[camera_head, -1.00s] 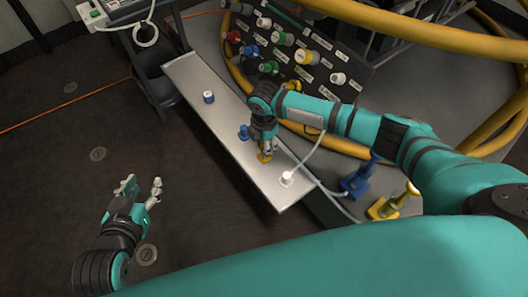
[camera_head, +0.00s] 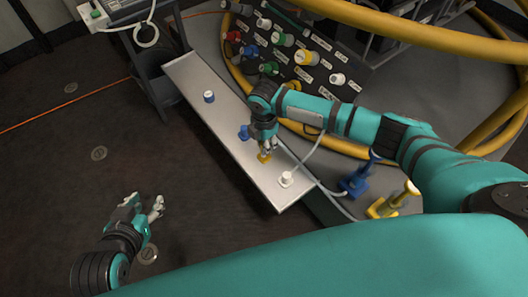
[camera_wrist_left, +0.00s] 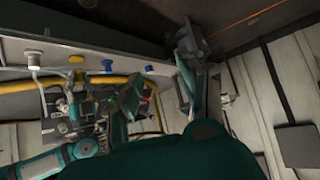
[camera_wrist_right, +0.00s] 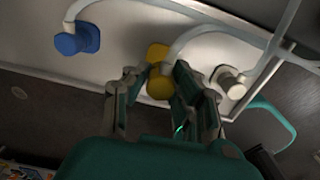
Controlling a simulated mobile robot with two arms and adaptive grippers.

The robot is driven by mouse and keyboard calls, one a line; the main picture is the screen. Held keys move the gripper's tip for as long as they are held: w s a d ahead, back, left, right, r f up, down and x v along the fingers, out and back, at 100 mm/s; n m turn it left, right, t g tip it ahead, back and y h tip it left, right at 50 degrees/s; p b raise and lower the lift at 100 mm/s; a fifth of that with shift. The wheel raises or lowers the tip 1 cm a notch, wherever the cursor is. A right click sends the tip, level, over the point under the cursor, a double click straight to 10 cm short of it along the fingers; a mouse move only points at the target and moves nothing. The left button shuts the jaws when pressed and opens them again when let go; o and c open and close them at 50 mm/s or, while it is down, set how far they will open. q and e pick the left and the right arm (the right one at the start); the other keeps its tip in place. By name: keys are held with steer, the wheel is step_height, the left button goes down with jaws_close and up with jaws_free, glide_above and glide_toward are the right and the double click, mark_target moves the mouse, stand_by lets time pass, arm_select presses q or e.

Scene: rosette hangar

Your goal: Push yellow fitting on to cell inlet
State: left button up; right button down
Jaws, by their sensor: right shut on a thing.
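The yellow fitting (camera_head: 264,157) is on the pale shelf (camera_head: 222,127), with a pale hose on it. My right gripper (camera_head: 267,147) reaches down over it. In the right wrist view the yellow fitting (camera_wrist_right: 159,87) sits between the fingertips, which are shut on it. A panel (camera_head: 318,45) behind the shelf carries several coloured ports, one of them yellow (camera_head: 307,58). Its labels are too small to read, so I cannot tell which port is the cell inlet. My left gripper (camera_head: 148,205) is open and empty over the floor, away from the shelf.
On the shelf stand a white fitting (camera_head: 286,179), a blue fitting (camera_head: 244,132) and a blue-and-white piece (camera_head: 209,97). Blue (camera_head: 357,181) and yellow (camera_head: 394,201) handled parts are at the right. Thick yellow hoses (camera_head: 400,32) surround the panel. The floor at left is clear.

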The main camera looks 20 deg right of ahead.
steer(key=shift+r+p, duration=0.5)
steer(key=shift+p, duration=0.05)
steer(key=shift+r+p, duration=0.3)
steer(key=shift+p, duration=0.05)
arm_select(q)
steer(key=s+a+f+g, duration=0.1)
steer(key=s+f+g, duration=0.1)
steer(key=s, duration=0.2)
steer(key=s+a+f+g+y, duration=0.1)
steer(key=s+a+f+g, duration=0.1)
steer(key=s+g, duration=0.1)
steer(key=shift+s, duration=0.9)
arm_select(e)
steer(key=shift+r, duration=0.1)
arm_select(q)
steer(key=shift+r, duration=0.1)
